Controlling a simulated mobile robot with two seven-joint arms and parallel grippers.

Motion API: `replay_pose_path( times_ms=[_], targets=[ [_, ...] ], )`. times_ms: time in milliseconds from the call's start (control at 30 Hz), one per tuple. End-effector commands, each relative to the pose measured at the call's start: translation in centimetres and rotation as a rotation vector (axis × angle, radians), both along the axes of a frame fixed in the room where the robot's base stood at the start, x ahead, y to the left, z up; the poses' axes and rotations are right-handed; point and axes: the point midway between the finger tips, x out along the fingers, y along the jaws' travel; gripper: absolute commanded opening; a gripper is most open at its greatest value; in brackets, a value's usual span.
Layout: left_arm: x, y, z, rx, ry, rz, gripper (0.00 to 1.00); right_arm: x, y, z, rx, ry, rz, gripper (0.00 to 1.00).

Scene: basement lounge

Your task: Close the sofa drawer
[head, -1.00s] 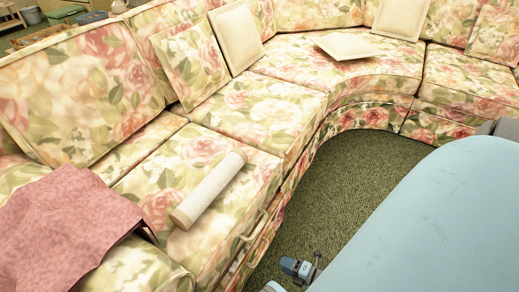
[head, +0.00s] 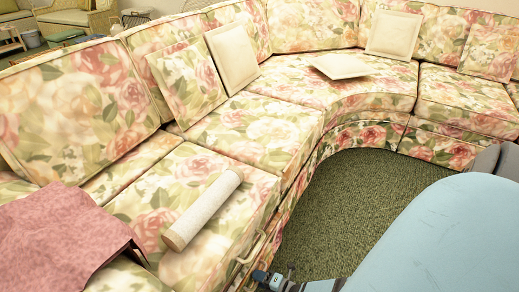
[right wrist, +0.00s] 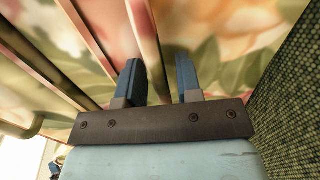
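The floral sofa (head: 235,130) has a drawer in its front, below the seat with the paper roll. A pale bar handle (head: 252,247) on the drawer front shows near the bottom edge of the head view. How far the drawer stands out is hard to tell there. My right gripper (head: 274,280) is just right of and below the handle, partly cut off. My left gripper is out of view.
A white paper roll (head: 200,210) lies on the seat cushion and a pink cloth (head: 60,240) is at the left. Several cushions rest along the sofa. Green carpet (head: 350,215) is clear between the sofa and my light blue arm.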

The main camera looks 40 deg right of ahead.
Motion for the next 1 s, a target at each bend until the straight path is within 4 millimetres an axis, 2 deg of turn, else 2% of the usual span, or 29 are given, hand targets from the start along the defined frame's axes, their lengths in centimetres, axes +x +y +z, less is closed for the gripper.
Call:
replay_pose_path(
  times_ms=[33,100,133,367,600,833,867,900,967,1000],
  targets=[
    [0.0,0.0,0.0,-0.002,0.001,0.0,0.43,0.0,0.0,0.0,0.0,0.0,0.0,0.21],
    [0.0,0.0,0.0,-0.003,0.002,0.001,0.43,0.0,0.0,0.0,0.0,0.0,0.0,0.04],
    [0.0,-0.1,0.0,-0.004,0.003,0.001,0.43,0.0,0.0,0.0,0.0,0.0,0.0,0.0],
    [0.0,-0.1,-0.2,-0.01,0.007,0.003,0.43,0.3,0.1,-0.1,0.0,-0.001,0.0,0.0],
    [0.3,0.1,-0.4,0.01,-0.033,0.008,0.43,3.2,0.9,-0.1,0.0,-0.002,-0.002,0.0],
    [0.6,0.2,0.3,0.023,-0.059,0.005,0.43,3.4,0.9,0.0,-0.001,-0.001,-0.002,0.0],
    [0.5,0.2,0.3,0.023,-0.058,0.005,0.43,3.4,0.9,0.1,-0.001,-0.001,-0.002,0.17],
    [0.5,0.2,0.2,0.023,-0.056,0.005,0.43,3.4,0.9,0.1,-0.001,-0.002,-0.002,0.26],
    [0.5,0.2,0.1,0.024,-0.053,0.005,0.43,3.4,0.9,0.1,-0.001,-0.002,-0.002,0.39],
    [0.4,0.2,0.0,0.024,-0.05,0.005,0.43,3.4,0.9,0.0,-0.001,-0.002,-0.002,0.39]
  ],
)
